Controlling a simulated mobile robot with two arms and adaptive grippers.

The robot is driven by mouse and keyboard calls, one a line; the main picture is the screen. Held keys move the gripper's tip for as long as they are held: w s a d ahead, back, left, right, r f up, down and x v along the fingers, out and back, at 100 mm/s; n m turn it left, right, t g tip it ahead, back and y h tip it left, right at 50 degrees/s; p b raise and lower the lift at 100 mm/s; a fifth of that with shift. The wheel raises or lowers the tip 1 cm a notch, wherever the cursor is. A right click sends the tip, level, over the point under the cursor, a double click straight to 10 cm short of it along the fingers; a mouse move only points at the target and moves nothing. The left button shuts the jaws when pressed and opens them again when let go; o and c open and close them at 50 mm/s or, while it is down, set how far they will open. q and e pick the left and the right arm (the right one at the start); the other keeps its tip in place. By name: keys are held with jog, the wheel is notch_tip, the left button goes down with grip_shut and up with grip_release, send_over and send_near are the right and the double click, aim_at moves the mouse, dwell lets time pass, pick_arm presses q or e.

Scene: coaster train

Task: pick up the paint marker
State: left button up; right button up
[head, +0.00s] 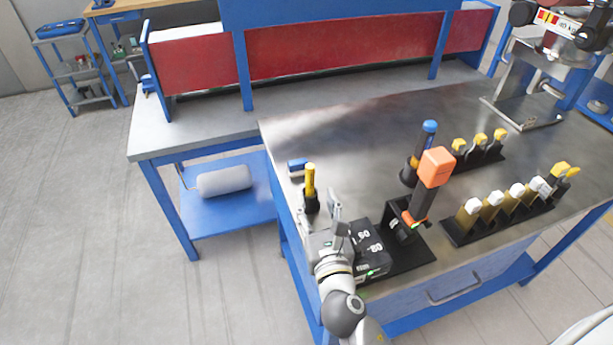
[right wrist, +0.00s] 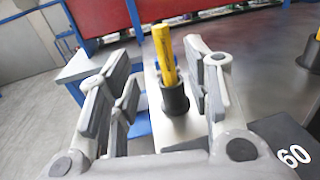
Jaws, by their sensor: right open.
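The paint marker (head: 310,180) is yellow and stands upright in a black cup-like holder (head: 311,203) near the left edge of the metal bench top. The marker (right wrist: 164,55) also shows in the right wrist view, leaning slightly in its holder (right wrist: 174,98). My right gripper (head: 326,218) is just in front of the holder, at the near left of the bench. In the right wrist view its fingers (right wrist: 160,82) are spread and empty. The marker appears between them, nearer the right finger; I cannot tell whether it is within their reach. My left gripper is not in view.
A black block marked 60 (head: 369,250) lies right beside my right gripper. An orange-topped tool (head: 436,167) and a blue-capped item (head: 428,127) stand farther right.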

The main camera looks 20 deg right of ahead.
aim_at(311, 173)
jog(key=w, duration=0.3)
jog(key=w+p, duration=0.1)
jog(key=shift+w+d+r, duration=0.15)
jog(key=shift+d+r, duration=0.05)
jog(key=shift+d, duration=0.1)
jog(key=shift+w+f, duration=0.1)
jog(key=shift+w, duration=0.15)
jog(key=w, duration=0.1)
jog(key=w+p, duration=0.1)
jog(key=w, duration=0.1)
jog(key=w+d, duration=0.1)
jog(key=shift+w+r, duration=0.25)
jog(key=shift+w, duration=0.4)
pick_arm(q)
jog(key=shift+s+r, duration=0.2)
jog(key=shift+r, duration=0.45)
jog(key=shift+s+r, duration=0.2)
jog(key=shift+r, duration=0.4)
pick_arm(e)
jog(key=shift+s, duration=0.1)
jog(key=shift+c, duration=1.1)
grip_shut()
